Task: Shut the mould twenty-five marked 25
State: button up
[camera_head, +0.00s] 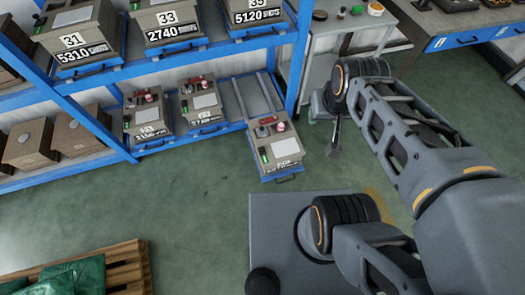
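A grey mould (283,152) stands pulled out in front of the blue rack's bottom shelf, past the ends of two bare rails.
Two similar moulds (148,115) (201,104) sit inside the bottom shelf. Moulds marked 31 (72,40), 33 (167,18) and 35 are on the shelf above. A grey-white table (340,22) stands behind my gripper. A wooden pallet (125,270) lies front left.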

aim_at(284, 151)
jog(key=k, duration=1.25)
jog(key=u, duration=0.6)
jog(key=i, duration=1.1)
jog(key=z, duration=0.7)
